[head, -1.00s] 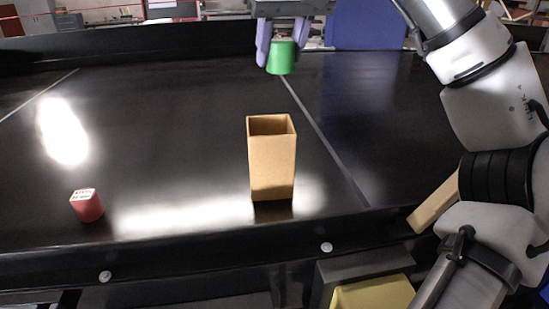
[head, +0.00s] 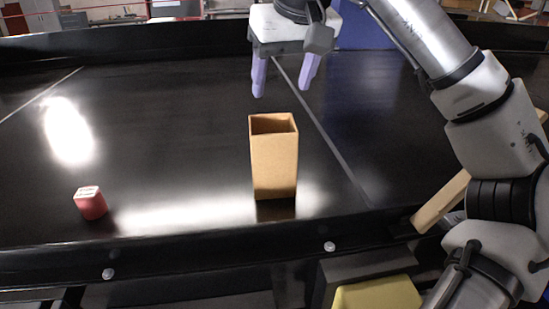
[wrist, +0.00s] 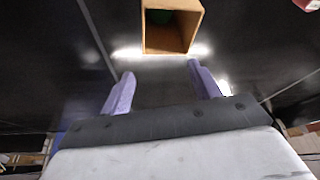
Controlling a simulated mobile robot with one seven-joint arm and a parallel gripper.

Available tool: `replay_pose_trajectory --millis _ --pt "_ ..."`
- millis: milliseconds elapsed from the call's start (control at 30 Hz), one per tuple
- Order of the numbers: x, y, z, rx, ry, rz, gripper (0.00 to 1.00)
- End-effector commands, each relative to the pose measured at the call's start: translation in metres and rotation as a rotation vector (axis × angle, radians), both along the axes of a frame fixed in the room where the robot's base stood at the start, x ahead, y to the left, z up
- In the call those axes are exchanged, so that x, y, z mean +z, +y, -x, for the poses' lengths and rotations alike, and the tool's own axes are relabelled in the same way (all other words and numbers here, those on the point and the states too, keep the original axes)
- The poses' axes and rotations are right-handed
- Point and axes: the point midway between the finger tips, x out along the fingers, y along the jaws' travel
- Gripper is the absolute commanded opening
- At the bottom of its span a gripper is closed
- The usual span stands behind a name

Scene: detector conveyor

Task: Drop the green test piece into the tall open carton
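The tall open carton (head: 274,165) stands upright on the black belt in the head view, its opening facing up. The wrist view looks down into the carton (wrist: 188,24), and the green test piece (wrist: 160,17) shows dimly inside it, partly cut off by the frame's top. The green piece is hidden in the head view. My gripper (head: 282,88) is open and empty, its purple fingers spread above and just behind the carton. In the wrist view my gripper (wrist: 160,70) also has nothing between its fingers.
A red piece (head: 91,203) with a pale marked top stands on the belt (head: 180,130) at the left, near the front edge. A yellow bin (head: 377,293) is below the front edge at the right. The belt between the red piece and the carton is clear.

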Motion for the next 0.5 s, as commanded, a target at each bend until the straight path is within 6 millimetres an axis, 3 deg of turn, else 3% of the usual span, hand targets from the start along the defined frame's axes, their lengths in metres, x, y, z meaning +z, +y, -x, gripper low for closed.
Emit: replay_pose_trajectory --millis 267,500 --pt "0.001 0.0 0.0 0.0 0.0 0.0 0.62" --pt "0.031 -0.005 0.011 -0.003 -0.003 0.001 0.62"
